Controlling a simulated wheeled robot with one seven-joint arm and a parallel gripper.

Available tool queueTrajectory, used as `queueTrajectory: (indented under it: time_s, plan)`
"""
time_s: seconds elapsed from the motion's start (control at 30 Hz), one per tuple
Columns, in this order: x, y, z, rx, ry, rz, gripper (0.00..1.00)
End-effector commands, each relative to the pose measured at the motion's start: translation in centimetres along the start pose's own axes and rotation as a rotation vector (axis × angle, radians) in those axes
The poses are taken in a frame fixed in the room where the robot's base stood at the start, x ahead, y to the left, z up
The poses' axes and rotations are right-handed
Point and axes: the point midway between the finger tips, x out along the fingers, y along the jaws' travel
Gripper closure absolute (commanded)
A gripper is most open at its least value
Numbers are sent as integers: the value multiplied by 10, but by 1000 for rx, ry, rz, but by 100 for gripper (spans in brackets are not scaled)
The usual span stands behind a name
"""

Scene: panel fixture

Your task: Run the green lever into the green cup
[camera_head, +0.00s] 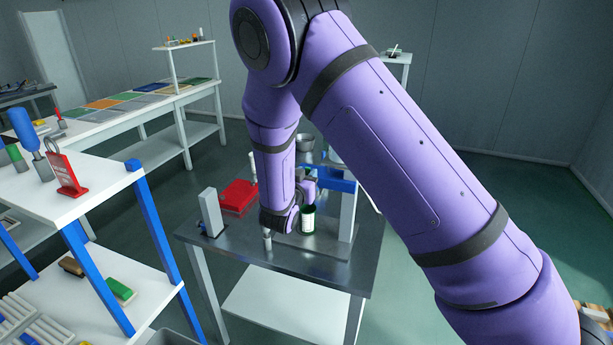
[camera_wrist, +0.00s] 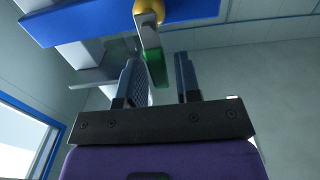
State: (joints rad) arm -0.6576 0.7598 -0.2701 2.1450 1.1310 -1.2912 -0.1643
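The green lever (camera_wrist: 157,68) hangs from a yellow pivot on a blue beam in the wrist view. It has a pale grey stem and a green end. My gripper (camera_wrist: 158,62) is open below the beam. Its two dark fingers stand either side of the green end in the picture, with a visible gap at the right finger. I cannot tell whether the left finger touches the lever.
The fixture's blue beam (camera_wrist: 120,20) runs across above my fingers. In the head view, the metal table (camera_head: 325,268) holds a white post (camera_head: 211,212), a red box (camera_head: 239,196) and a bowl (camera_head: 305,143). A shelf with blue legs (camera_head: 88,276) stands at the left.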

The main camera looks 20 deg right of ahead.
Motion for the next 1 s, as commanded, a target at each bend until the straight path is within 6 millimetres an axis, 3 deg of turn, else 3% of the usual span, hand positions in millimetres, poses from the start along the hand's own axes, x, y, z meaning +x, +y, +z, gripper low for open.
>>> queueTrajectory:
  time_s: [0.43, 1.0]
  plan:
    - [-8, 0, 0, 2, 0, 0, 57]
    - [-99, 0, 0, 1, 0, -2, 57]
